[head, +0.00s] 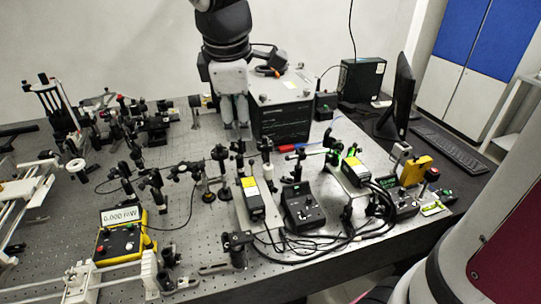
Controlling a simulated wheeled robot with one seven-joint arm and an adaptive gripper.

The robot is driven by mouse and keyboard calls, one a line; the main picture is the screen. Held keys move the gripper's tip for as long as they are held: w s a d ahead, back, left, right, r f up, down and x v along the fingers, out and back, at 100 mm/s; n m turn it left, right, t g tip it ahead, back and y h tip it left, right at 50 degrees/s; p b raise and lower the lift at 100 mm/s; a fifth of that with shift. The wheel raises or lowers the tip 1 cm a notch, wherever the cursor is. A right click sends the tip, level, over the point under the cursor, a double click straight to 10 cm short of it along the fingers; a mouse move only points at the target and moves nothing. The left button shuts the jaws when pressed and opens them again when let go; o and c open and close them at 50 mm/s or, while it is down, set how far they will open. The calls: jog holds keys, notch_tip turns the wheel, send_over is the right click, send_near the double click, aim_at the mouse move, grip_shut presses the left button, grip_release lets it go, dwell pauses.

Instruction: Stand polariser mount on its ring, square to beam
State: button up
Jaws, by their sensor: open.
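My gripper (236,122) points down over the back middle of the bench, left of a dark instrument box. Its two grey fingers are a little apart and nothing shows between them. I cannot tell for sure which piece is the polariser mount. Several small black post-mounted optics stand in the middle of the bench, one of them a dark mount (183,172) in front of my gripper and to its left. A marked ring on the bench cannot be made out at this size. The beam line does not show.
The perforated bench (190,240) is crowded. A dark instrument box (281,115) stands close right of my gripper. A yellow power meter (120,238) sits front left, a black controller (302,206) right of centre. Cables (320,243) lie at the front. A monitor (397,95) stands back right.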

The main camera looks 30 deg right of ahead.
jog(key=s+m+t+y, duration=0.2)
jog(key=s+m, duration=1.1)
jog(key=s, duration=0.4)
jog(key=shift+s+f, duration=0.3)
jog(key=shift+f, duration=0.15)
jog(key=shift+d, duration=0.15)
